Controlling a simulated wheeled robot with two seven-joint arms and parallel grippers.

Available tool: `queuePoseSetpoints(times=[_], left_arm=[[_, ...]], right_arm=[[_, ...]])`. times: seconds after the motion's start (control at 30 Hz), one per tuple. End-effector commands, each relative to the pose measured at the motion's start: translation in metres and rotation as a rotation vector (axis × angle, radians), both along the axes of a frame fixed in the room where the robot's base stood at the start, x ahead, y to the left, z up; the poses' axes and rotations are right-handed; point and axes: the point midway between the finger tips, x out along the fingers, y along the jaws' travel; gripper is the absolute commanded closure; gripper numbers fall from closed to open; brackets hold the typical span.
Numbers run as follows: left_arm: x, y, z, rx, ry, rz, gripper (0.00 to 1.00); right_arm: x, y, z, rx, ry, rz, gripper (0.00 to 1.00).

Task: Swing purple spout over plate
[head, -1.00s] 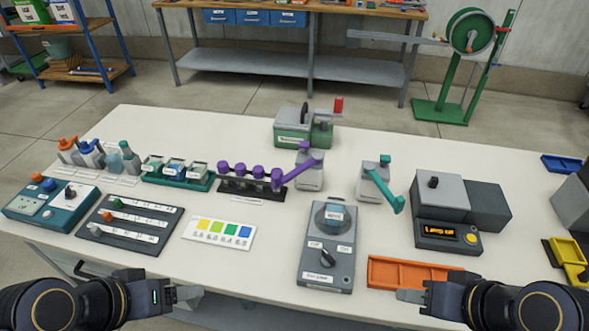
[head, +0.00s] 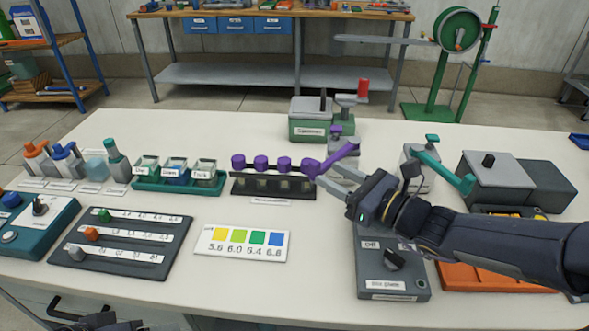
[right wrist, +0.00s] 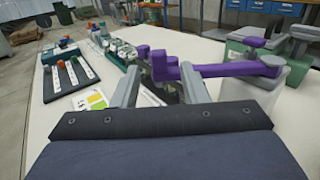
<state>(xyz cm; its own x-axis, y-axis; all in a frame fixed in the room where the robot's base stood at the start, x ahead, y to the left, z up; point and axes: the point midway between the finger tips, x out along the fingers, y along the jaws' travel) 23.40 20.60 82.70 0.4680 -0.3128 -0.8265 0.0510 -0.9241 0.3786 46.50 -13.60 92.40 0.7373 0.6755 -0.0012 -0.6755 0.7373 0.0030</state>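The purple spout (head: 337,160) slants from its grey dispenser down-left to a tip beside the rack of purple-capped vials (head: 274,188). It crosses the right wrist view (right wrist: 225,70). My right gripper (head: 330,178) is at the spout's tip end, its two fingers apart. In the right wrist view the spout's tip end shows between and just beyond the fingertips (right wrist: 160,80); contact cannot be told. The grey stirrer (head: 392,275) stands in front; its round dark plate is hidden under my right arm. My left gripper (head: 95,324) barely shows at the bottom edge.
A teal spout (head: 445,170) stands right of the purple one, near a grey box (head: 497,180). A green device with a red handle (head: 320,122) is behind. An orange tray (head: 485,275) lies front right. A colour card (head: 242,244) lies left of the stirrer.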

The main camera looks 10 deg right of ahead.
Motion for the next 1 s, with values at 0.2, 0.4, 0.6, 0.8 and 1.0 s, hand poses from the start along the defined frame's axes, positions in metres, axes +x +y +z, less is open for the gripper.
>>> queuePoseSetpoints(times=[0.2,0.4,0.6,0.8,1.0], left_arm=[[0.000,0.000,-0.003,0.000,0.000,0.000,0.30],[0.000,0.000,-0.005,0.000,0.000,0.000,0.30],[0.000,0.000,-0.006,0.000,0.000,0.000,0.30],[0.000,0.000,-0.006,0.000,0.000,0.000,0.30],[0.000,0.000,-0.006,0.000,0.000,0.000,0.30]], right_arm=[[0.023,0.023,0.000,0.000,0.000,0.005,0.60],[0.044,0.042,0.000,-0.001,-0.001,0.004,0.60],[0.054,0.051,0.001,-0.002,-0.003,0.003,0.60],[0.054,0.051,0.001,-0.002,-0.003,0.002,0.60],[0.054,0.051,0.001,-0.002,-0.003,0.002,0.81]])
